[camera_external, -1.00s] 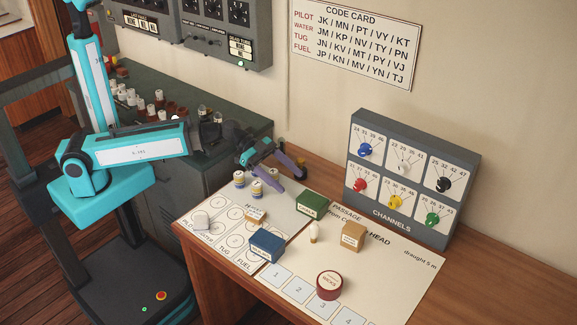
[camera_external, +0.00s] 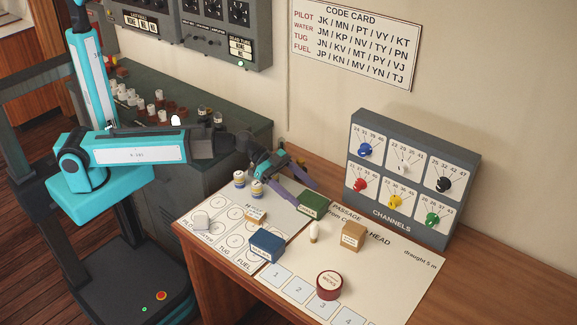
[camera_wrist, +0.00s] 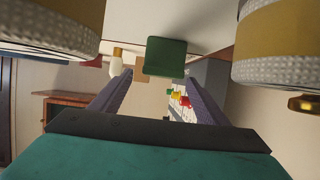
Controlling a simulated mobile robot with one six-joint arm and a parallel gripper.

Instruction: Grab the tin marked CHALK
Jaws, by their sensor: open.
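The green tin (camera_external: 313,201) stands on the desk at the back edge of the white sheets. Its small front label seems to read CHALK. In the wrist view the green tin (camera_wrist: 166,57) is ahead, just above the middle, between the lines of the two purple fingers. My gripper (camera_external: 302,178) is open and empty, just behind and left of the tin in the outside view, apart from it as far as I can tell. The purple fingers (camera_wrist: 160,88) also show in the wrist view, spread apart.
Small banded jars (camera_external: 256,188) stand close to my gripper, looming large in the wrist view (camera_wrist: 275,45). A blue tin (camera_external: 266,245), a white peg (camera_external: 314,232), a tan box (camera_external: 353,236) and a red round tin (camera_external: 329,285) stand nearer. The channels panel (camera_external: 410,170) rises at right.

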